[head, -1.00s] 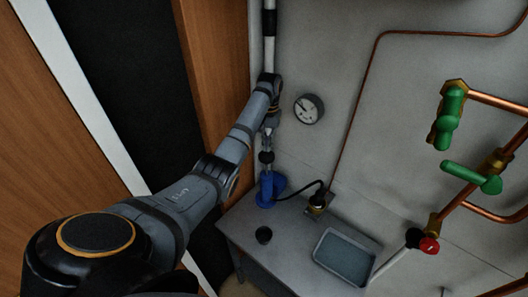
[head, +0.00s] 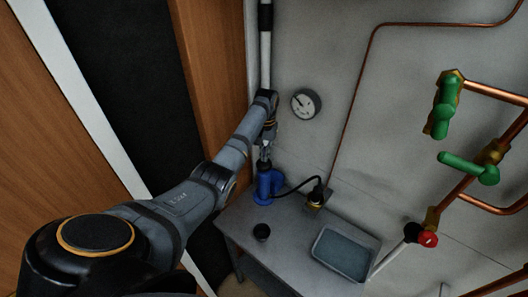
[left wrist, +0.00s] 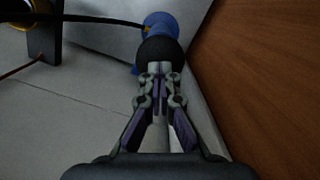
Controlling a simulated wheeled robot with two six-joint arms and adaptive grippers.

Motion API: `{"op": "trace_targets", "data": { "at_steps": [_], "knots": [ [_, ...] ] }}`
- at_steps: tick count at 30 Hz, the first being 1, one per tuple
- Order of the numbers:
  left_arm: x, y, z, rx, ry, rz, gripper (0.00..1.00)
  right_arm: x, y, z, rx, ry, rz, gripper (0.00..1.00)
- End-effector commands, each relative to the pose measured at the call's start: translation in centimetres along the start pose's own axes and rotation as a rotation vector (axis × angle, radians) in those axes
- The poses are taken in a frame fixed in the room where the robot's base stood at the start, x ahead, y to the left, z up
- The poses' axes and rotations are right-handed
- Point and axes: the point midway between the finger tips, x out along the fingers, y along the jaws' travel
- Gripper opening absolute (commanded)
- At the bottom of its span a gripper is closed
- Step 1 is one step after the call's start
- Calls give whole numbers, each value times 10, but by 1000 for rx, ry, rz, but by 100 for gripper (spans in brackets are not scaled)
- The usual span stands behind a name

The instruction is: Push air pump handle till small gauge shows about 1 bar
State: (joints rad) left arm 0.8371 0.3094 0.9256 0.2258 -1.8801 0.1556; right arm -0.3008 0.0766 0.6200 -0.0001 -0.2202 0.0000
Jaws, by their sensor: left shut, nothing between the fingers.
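The blue air pump (head: 264,188) stands upright on the grey table near the wall. Its black handle knob (head: 264,166) is low, close above the blue body. In the left wrist view the round black knob (left wrist: 158,50) lies just beyond my fingertips, with the blue pump (left wrist: 161,22) behind it. My left gripper (head: 265,151) is shut and empty, pointing down onto the top of the knob; it seems to touch it. A small round gauge (head: 305,103) hangs on the wall; its needle reading is too small to tell. My right gripper is not in view.
A black hose (head: 298,186) runs from the pump to a brass fitting (head: 316,197). Copper pipes with green valve handles (head: 444,108) are at right. A wooden panel (head: 208,80) stands close left.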

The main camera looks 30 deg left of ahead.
Motion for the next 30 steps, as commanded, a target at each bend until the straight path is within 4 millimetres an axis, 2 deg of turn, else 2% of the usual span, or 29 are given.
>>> {"op": "trace_targets", "data": {
  "at_steps": [4, 9, 11, 23, 26, 30],
  "knots": [
    [1, 0, 0, 0, -4, 0, 0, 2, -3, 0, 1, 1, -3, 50],
    [-3, 1, -22, -1, 0, 2, 0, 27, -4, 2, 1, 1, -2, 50],
    [-7, 1, -27, 0, -1, 2, 0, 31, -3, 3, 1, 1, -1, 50],
    [-17, 0, -28, 0, -2, 0, 0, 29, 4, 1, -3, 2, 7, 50],
    [-30, 0, -29, 0, -1, 0, 0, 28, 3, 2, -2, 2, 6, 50],
    [-61, 1, -30, 0, 1, 2, 0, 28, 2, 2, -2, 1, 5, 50]
  ]
}}
